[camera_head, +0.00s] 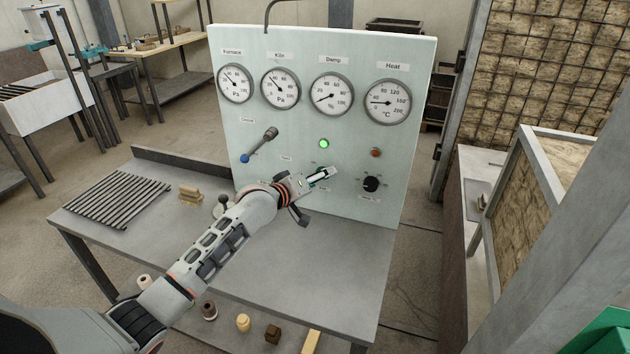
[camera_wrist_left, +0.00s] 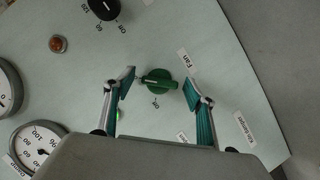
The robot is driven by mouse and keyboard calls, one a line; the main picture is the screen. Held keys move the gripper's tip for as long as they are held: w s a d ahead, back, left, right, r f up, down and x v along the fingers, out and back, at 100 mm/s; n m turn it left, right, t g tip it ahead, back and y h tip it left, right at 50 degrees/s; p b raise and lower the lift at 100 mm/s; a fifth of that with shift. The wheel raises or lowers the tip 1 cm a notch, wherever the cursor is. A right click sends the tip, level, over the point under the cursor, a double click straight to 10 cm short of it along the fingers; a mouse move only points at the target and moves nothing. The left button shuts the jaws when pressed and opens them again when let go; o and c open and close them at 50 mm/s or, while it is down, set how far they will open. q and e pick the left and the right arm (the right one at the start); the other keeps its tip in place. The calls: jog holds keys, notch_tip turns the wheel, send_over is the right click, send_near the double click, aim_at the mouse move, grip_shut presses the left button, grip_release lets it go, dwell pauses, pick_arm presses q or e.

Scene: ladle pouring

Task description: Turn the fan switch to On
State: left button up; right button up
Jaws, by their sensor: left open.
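The fan switch (camera_wrist_left: 160,76) is a round green knob with a raised bar on the upright control panel (camera_wrist_left: 235,85). A "Fan" label (camera_wrist_left: 186,60) is beside it, and an "On" mark (camera_wrist_left: 155,103) is just below it in the wrist view. The bar lies roughly level across that picture. My left gripper (camera_wrist_left: 160,90) is open, with one teal-padded finger on each side of the knob and gaps showing between. In the head view my left gripper (camera_head: 318,176) is at the panel's lower middle and largely hides the switch. My right gripper is not in view.
The panel carries several gauges (camera_head: 333,94), a lit green lamp (camera_head: 323,143), a red-brown lamp (camera_head: 376,153), a black heat knob (camera_head: 371,184) and a lever (camera_head: 260,144). The grey table (camera_head: 340,270) below holds a slatted rack (camera_head: 118,201) and a wooden brush-like block (camera_head: 190,194).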

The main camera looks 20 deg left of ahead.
pick_arm(q)
jog(key=v, duration=1.2)
jog(key=shift+s+f, duration=0.1)
jog(key=s+f+m+g+y, duration=0.1)
jog(key=s+f+m, duration=0.1)
jog(key=s+f, duration=0.2)
jog(key=s+f+m+g+y, duration=0.1)
jog(key=s+f+m, duration=0.1)
jog(key=s, duration=0.4)
jog(key=s+f+m+g+y, duration=0.1)
jog(key=s+f+m, duration=0.1)
jog(key=s+f, duration=0.3)
jog(key=shift+a+f+m+y, duration=0.3)
jog(key=shift+a+m, duration=0.1)
jog(key=s+a+f+m+g+y, duration=0.1)
jog(key=s+a+m+g+y, duration=0.2)
jog(key=s, duration=0.6)
jog(key=s+a+f+m+g+y, duration=0.1)
jog(key=s+a+f+m+y, duration=0.15)
jog(key=s+a, duration=0.55)
jog(key=s+d+f+n+t+h, duration=0.1)
jog(key=d+f+h, duration=0.5)
jog(key=d+f, duration=0.9)
jog(key=shift+d+f+n+t, duration=0.25)
jog(key=shift+d+n+t, duration=0.3)
jog(key=shift+n+t, duration=0.5)
